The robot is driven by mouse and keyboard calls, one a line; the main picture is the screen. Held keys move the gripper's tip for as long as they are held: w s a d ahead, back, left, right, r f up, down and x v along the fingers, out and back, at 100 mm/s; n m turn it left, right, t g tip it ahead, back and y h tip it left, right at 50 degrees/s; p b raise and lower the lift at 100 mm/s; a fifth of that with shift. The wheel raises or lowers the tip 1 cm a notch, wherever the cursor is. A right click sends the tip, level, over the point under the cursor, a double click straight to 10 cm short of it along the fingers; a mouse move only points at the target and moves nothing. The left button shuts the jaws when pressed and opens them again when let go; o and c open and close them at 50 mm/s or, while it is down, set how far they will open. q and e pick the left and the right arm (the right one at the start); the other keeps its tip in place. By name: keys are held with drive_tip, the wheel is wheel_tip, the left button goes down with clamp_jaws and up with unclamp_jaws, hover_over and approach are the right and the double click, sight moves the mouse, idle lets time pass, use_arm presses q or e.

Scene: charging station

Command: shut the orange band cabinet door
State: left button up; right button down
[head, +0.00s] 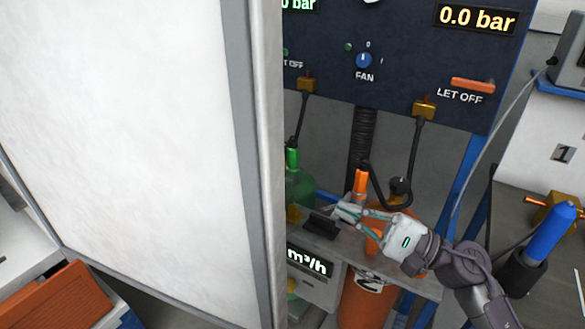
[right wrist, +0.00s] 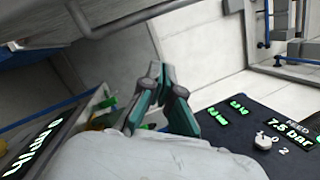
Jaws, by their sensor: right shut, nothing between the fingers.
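A large white panel (head: 120,120) with a grey edge strip fills the left half of the head view. It looks like a cabinet door seen from close by, but no orange band shows on it. My right gripper (head: 340,211) is shut and empty, to the right of the panel's edge and apart from it in the picture. Its fingers stand in front of the lower part of the charging station, near a dark handle-like part (head: 322,222). In the right wrist view the closed fingertips (right wrist: 160,76) meet with nothing between them. My left gripper is not in view.
A dark blue control panel (head: 400,65) with a FAN knob stands behind. An orange cylinder (head: 362,300) and a green one (head: 299,188) stand below. A blue-topped tool (head: 551,238) is at right. An orange box (head: 58,298) lies at lower left.

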use_arm(q)
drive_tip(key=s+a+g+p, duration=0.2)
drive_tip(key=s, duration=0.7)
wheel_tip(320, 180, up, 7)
drive_tip(key=p, duration=0.6)
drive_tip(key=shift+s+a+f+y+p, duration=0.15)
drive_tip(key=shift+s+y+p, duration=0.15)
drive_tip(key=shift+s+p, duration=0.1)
use_arm(e)
drive_tip(key=w+a+n+g+h, duration=0.1)
drive_tip(key=a+n+g+h, duration=0.1)
drive_tip(key=a+n, duration=0.5)
drive_tip(key=a, duration=0.3)
drive_tip(key=shift+w+r+n+g, duration=0.35)
drive_tip(key=shift+r+n+g, duration=0.05)
